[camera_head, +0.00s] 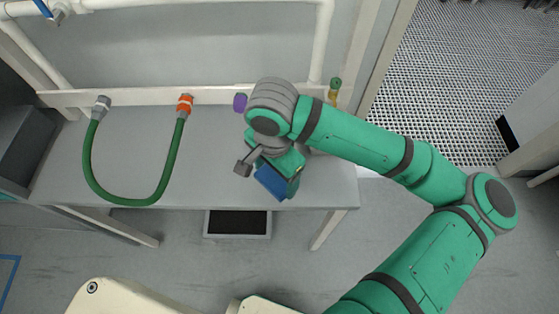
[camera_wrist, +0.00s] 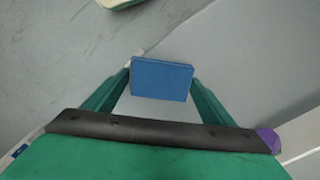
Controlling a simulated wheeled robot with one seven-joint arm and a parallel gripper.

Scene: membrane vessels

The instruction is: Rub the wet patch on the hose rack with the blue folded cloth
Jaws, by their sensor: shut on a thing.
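My gripper (camera_wrist: 163,80) is shut on the blue folded cloth (camera_wrist: 162,78), which sits between its two fingers in the wrist view. In the head view the cloth (camera_head: 270,182) shows below my wrist, over the front part of the grey hose rack (camera_head: 220,150). I cannot tell whether the cloth touches the rack top or is held above it. No wet patch can be made out on the bare part of the rack; my arm and gripper hide part of its right side.
A green hose (camera_head: 124,203) hangs in a loop from a grey fitting (camera_head: 101,105) and an orange fitting (camera_head: 185,104) on the rack's left. A purple knob (camera_head: 240,102) and a green-topped brass fitting (camera_head: 334,90) are close to my wrist. White pipes run behind. A dark-centred tray (camera_head: 237,223) lies on the floor.

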